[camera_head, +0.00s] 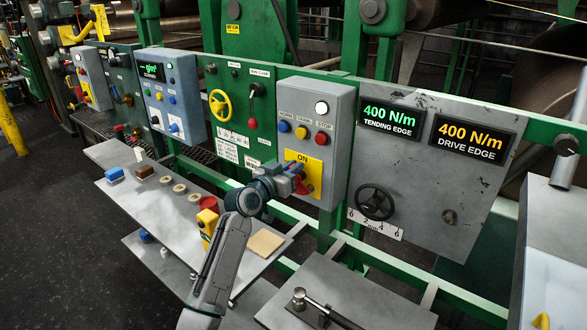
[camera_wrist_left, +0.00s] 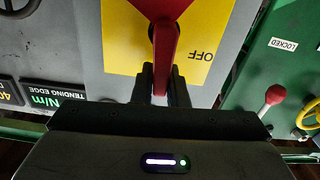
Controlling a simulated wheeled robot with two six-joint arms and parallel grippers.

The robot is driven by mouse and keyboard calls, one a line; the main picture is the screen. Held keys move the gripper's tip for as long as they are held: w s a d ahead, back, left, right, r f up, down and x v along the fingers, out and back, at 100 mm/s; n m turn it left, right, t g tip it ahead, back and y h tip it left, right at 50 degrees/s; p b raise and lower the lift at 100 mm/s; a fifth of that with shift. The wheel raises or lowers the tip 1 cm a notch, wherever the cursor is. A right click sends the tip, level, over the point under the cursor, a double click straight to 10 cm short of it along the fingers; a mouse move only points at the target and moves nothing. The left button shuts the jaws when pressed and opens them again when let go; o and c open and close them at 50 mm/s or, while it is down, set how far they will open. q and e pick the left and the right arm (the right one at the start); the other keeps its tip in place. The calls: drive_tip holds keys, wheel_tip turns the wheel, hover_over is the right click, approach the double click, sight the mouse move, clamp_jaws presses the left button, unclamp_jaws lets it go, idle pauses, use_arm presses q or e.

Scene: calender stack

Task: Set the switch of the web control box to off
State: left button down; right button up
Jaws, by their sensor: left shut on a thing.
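The web control box (camera_head: 318,120) is grey, with a yellow switch plate (camera_head: 303,157) marked ON at its top in the head view. A red switch (camera_head: 311,178) sits on this plate, partly hidden by my gripper. My left gripper (camera_head: 299,180) is at the switch. In the left wrist view, its fingers (camera_wrist_left: 163,88) are shut on the red switch handle (camera_wrist_left: 165,50). There the handle points down the picture, and the OFF mark (camera_wrist_left: 203,55) is upside down to its right, apart from the handle. The ON mark is hidden there. My right gripper is not in view.
Blue, yellow and red buttons (camera_head: 301,132) and a white lamp (camera_head: 321,107) are above the plate. A tension panel (camera_head: 430,160) with a black handwheel (camera_head: 374,202) is to the right. A green panel with a red-knobbed lever (camera_head: 253,124) is to the left. A grey shelf (camera_head: 150,205) holds small parts.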

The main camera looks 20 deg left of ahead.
use_arm(q)
drive_tip(key=shift+w+a+f+n+p, duration=0.2)
drive_tip(key=shift+a+f+n+p, duration=0.45)
drive_tip(key=shift+n, duration=2.2)
drive_tip(key=shift+w+a+f+n+p, duration=0.35)
drive_tip(key=shift+a+f+n, duration=0.35)
drive_tip(key=shift+n, duration=2.2)
drive_tip(key=shift+w+a+f+n+p, duration=0.1)
drive_tip(key=shift+a+f+n+p, duration=0.6)
drive_tip(key=shift+n, duration=2.15)
drive_tip(key=shift+d+f, duration=0.2)
drive_tip(key=shift+f, duration=0.05)
drive_tip(key=c, duration=1.5)
unclamp_jaws()
drive_tip(key=shift+r, duration=0.1)
drive_tip(key=shift+o, duration=0.2)
drive_tip(key=b+v, duration=0.2)
drive_tip(key=v, duration=0.8)
drive_tip(key=shift+s, duration=0.4)
drive_tip(key=shift+a, duration=0.15)
